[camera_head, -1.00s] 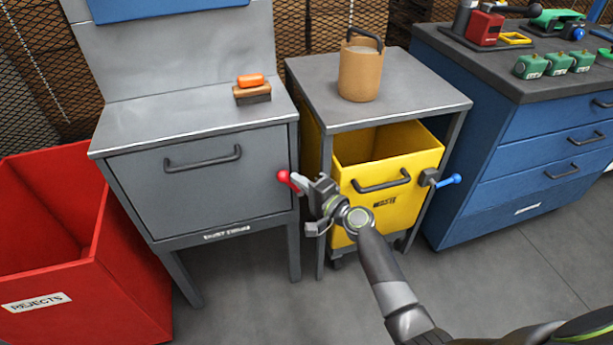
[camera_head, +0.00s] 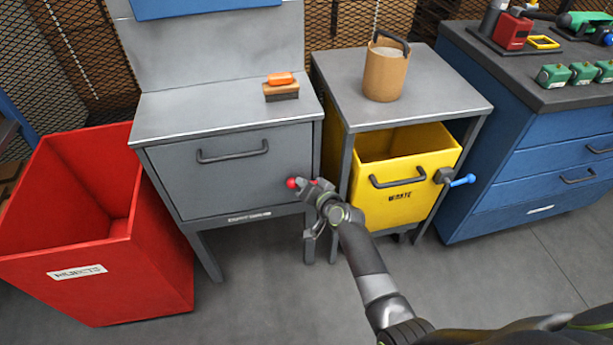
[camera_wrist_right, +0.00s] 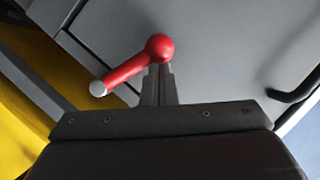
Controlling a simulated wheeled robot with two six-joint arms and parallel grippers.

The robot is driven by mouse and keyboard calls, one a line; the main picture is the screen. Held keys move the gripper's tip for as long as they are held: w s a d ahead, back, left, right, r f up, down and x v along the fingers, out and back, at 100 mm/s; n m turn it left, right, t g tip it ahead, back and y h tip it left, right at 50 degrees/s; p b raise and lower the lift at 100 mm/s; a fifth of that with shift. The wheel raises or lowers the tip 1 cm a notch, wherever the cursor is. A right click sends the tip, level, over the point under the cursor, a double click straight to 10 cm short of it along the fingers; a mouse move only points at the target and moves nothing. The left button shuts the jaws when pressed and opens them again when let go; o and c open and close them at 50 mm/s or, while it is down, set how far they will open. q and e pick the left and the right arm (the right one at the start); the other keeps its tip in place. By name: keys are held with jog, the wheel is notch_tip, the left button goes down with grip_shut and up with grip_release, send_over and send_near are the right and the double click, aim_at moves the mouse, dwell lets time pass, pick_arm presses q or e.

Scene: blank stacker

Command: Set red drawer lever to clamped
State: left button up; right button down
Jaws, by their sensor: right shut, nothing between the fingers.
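The red lever (camera_head: 292,183) sits at the right edge of the grey drawer (camera_head: 230,172). In the head view only its red ball end shows clearly; my right gripper hides the rest. In the right wrist view the whole red lever (camera_wrist_right: 135,65) shows, with the ball at upper right and a pale pivot end at lower left. My right gripper (camera_head: 312,190) is shut and empty, and its fingertips (camera_wrist_right: 158,75) are at the lever just below the ball, touching or very close. My left gripper is not in view.
A red rejects bin (camera_head: 120,280) stands at left. Blue drawers (camera_head: 540,170) stand far right.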

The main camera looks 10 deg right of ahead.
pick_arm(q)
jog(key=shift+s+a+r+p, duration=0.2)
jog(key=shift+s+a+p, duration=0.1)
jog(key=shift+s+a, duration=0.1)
pick_arm(e)
jog(key=shift+a+f+n+h, duration=0.4)
jog(key=shift+a+f+n, duration=0.2)
jog(key=shift+f, duration=0.35)
